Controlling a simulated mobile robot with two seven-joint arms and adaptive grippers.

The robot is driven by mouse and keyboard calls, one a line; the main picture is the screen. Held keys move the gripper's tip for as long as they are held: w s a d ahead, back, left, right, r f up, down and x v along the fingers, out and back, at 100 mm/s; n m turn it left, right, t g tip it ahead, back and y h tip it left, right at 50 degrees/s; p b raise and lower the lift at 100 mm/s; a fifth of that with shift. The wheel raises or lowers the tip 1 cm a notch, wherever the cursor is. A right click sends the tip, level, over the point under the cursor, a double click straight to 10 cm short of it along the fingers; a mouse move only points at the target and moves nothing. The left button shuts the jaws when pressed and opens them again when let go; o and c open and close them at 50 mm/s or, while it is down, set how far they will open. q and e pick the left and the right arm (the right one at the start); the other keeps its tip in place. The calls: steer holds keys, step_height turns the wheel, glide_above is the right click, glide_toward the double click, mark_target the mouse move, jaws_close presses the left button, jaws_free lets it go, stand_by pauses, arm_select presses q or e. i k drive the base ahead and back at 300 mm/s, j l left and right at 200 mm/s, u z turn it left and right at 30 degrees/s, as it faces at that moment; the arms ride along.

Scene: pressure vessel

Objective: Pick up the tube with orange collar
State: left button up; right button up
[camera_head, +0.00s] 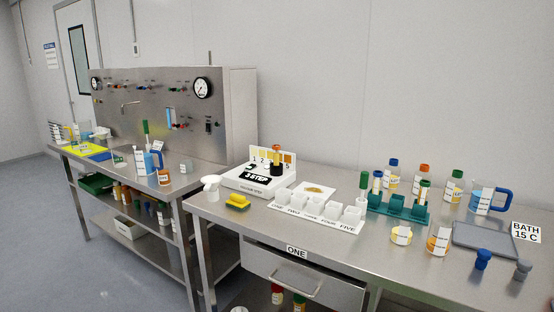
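No tube can be clearly made out as having an orange collar at this size. A small dark upright item with an orange top (276,149) stands at the white "3 STEP" box (258,183); I cannot tell whether it is a tube. The teal rack (398,208) holds upright tubes, including a left one (376,184) and a right one with a green upper part (424,190). An orange-capped bottle (421,179) stands behind the rack. Neither of my grippers is in view.
White cups labelled ONE to FIVE (318,213) stand in a row at mid-table. A blue-handled jug (490,200), grey tray (484,239), blue stopper (482,260) and grey stopper (522,270) are at right. A steel bench with a gauge panel (150,105) stands left.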

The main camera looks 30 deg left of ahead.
mark_target(276, 148)
steer(key=u, duration=1.25)
